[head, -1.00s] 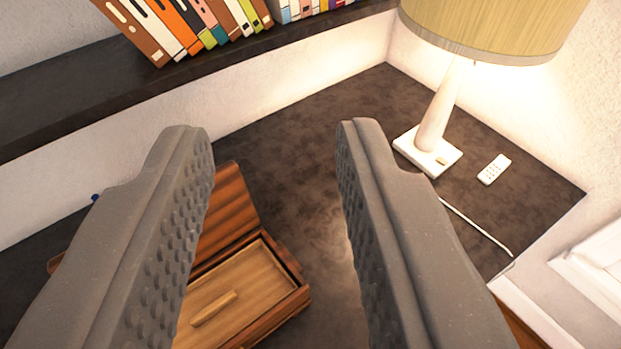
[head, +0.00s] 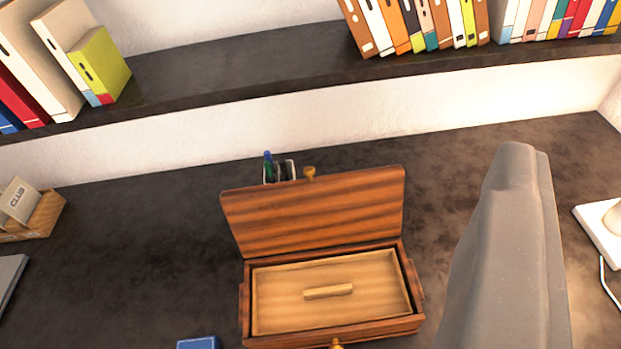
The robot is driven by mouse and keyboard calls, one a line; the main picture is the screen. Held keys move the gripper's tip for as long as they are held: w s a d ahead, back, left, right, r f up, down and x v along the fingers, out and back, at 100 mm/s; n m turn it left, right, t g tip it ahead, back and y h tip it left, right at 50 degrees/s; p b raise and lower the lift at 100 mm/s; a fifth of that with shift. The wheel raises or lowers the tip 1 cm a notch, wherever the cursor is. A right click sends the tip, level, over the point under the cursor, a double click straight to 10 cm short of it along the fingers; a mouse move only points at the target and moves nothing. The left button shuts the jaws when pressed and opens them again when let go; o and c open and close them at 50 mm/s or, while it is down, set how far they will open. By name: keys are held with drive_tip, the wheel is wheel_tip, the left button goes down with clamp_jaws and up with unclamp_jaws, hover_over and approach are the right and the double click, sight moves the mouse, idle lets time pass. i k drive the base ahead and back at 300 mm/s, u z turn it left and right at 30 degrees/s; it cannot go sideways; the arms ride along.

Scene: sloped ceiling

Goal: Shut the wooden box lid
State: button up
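The wooden box (head: 246,310) stands on the dark desktop at the lower middle of the head view. Its striped reddish-brown lid (head: 315,212) is open and stands up along the back edge, with a small knob (head: 309,173) at its top. Inside the box is a lighter wooden panel (head: 285,290) with a bar handle (head: 328,292). A brass-coloured knob (head: 337,344) shows at the front, cut off by the frame. One grey finger of my gripper (head: 512,245) shows to the right of the box, apart from it in the picture. The other finger cannot be made out.
A pen holder (head: 281,171) stands behind the lid. A blue item (head: 198,343) lies at the box's front left. A dark shelf (head: 230,75) with books runs behind.

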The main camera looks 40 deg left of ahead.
sight(312, 212)
drive_tip(key=z, duration=0.55)
drive_tip(key=k, duration=1.05)
drive_tip(key=u, duration=0.6)
drive_tip(key=i, duration=1.5)
drive_tip(key=z, duration=0.05)
